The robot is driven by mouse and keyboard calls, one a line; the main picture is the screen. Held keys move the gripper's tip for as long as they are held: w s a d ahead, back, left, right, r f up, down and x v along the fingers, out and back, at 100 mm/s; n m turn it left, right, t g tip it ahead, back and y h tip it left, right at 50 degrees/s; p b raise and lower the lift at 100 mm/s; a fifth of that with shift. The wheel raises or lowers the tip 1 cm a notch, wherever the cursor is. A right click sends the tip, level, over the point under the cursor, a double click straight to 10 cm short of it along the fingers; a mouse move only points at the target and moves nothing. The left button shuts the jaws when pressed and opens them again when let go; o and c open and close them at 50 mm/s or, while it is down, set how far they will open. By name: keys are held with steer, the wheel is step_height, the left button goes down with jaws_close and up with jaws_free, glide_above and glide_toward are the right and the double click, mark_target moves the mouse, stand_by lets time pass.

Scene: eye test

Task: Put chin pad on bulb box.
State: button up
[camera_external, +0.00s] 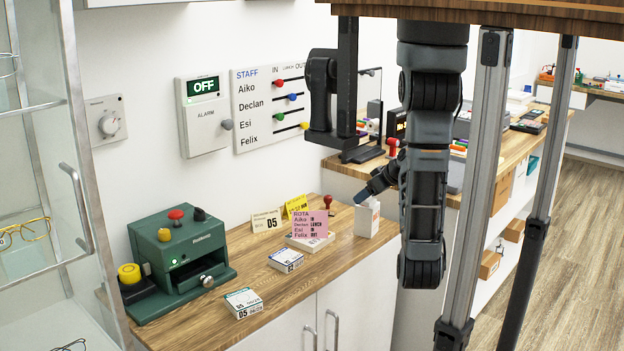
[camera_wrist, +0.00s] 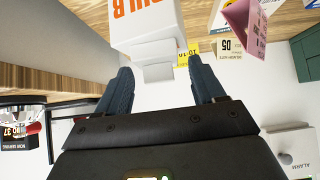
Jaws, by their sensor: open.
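The bulb box (camera_external: 367,219) is a small white carton standing upright on the wooden counter, right of the pink card. In the wrist view the bulb box (camera_wrist: 145,22) shows orange letters, and a pale flap at its near end lies between my fingertips. My gripper (camera_external: 363,194) is at the top of the box. In the wrist view my gripper (camera_wrist: 160,70) is open, fingers apart, with no grip on the box visible. Small white pads with blue (camera_external: 286,261) and teal (camera_external: 243,303) print lie on the counter; I cannot tell which is the chin pad.
A pink rota card (camera_external: 309,224) stands on a white block (camera_external: 310,242). A green device (camera_external: 182,262) with knobs is at left. A red-handled stamp (camera_external: 328,203) and a yellow card (camera_external: 296,206) stand behind. The counter front between the pads is clear.

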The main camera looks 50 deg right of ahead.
steer(key=p+v, duration=0.2)
steer(key=v, duration=1)
steer(key=a+f+m+t+h, duration=0.1)
steer(key=a+f+m+h, duration=0.2)
steer(key=a+f, duration=0.65)
steer(key=s+a+r+n+t+y, duration=0.1)
steer(key=s+a+r+t, duration=0.1)
steer(key=s+a+r, duration=0.2)
steer(key=s+a+r+n+t+y, duration=0.2)
steer(key=s+a+r, duration=0.2)
steer(key=a, duration=0.4)
steer(key=shift+s+a+r+t, duration=0.25)
steer(key=shift+s+t, duration=0.15)
steer(key=shift+s, duration=0.15)
